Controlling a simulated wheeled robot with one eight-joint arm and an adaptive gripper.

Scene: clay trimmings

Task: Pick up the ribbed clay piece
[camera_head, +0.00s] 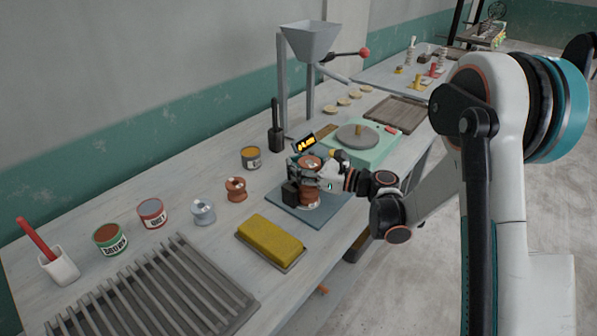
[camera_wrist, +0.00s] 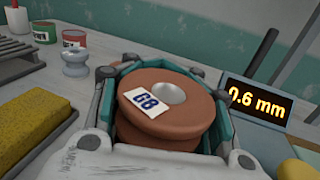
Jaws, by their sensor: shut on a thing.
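A reddish-brown clay piece with stacked rounded rims (camera_head: 311,196) is above a blue-grey pad on the bench. In the wrist view the clay piece (camera_wrist: 180,127) fills the space between the fingers, with a grey round spot on top and a white label reading "G8". My gripper (camera_head: 315,175) is shut on it from the sides, and its fingers (camera_wrist: 165,95) hide part of the sides. I cannot tell whether the clay piece's base touches the pad (camera_head: 335,209).
A smaller orange-brown spool (camera_head: 236,190) and a grey one (camera_head: 203,212) stand to the left. A yellow sponge (camera_head: 270,240) lies in front. A display (camera_wrist: 257,103) reads 0.6 mm. A green scale-like device (camera_head: 372,153) and a hopper stand (camera_head: 310,42) are behind.

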